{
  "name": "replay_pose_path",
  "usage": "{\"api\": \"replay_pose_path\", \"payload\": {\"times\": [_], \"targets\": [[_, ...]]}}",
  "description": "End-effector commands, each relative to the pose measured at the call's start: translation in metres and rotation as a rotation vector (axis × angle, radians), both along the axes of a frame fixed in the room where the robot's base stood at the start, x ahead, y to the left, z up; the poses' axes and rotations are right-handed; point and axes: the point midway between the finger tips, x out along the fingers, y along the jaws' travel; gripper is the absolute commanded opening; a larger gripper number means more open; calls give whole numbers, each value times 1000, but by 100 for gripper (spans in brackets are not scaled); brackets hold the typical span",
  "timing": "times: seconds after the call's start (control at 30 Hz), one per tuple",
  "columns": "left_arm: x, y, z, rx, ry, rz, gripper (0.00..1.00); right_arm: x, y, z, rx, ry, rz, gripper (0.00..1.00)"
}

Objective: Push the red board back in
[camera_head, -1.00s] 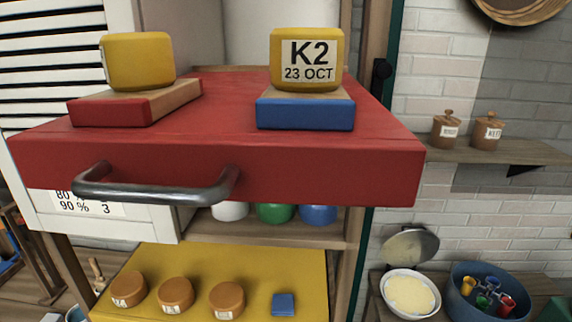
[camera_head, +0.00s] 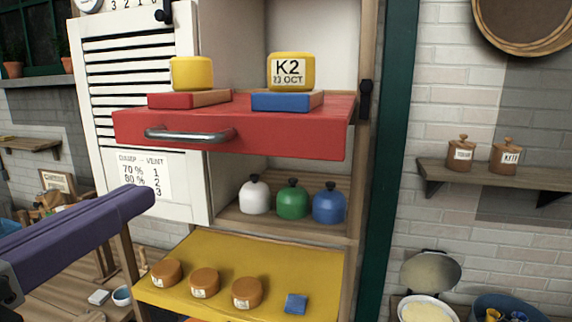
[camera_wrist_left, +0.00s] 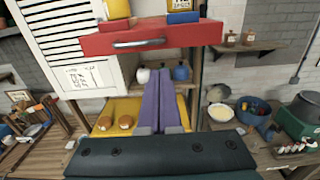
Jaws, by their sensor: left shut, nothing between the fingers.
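The red board (camera_head: 240,140) sticks out of the cabinet at the upper level, with a grey metal handle (camera_head: 190,136) on its front. On it stand two yellow blocks, one (camera_head: 192,73) on a red-edged slab (camera_head: 190,99), the other (camera_head: 291,70), labelled K2 23 OCT, on a blue-edged slab (camera_head: 287,101). The board also shows in the left wrist view (camera_wrist_left: 185,38). My left gripper (camera_head: 143,198) has purple fingers, shut and empty, left of and lower than the board, apart from it in the picture. It also shows in the left wrist view (camera_wrist_left: 163,78). My right gripper is not in view.
White, green and blue domed jars stand on the shelf below (camera_head: 235,217). A yellow board (camera_head: 320,262) sticks out lower down, with several orange rounds and a blue piece (camera_head: 296,303). A louvred white door (camera_head: 135,100) stands open at the left.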

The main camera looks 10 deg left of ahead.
Motion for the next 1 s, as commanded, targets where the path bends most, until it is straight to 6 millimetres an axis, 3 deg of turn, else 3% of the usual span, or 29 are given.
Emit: {"api": "replay_pose_path", "payload": {"times": [0.8, 0.83, 1.0], "targets": [[97, -3, -4, -7, -2, 2, 0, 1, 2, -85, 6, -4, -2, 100], [102, -3, 3, -6, 4, 4, 0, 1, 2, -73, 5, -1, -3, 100], [123, -3, 3, -7, 4, 4, 0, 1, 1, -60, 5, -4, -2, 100]]}}
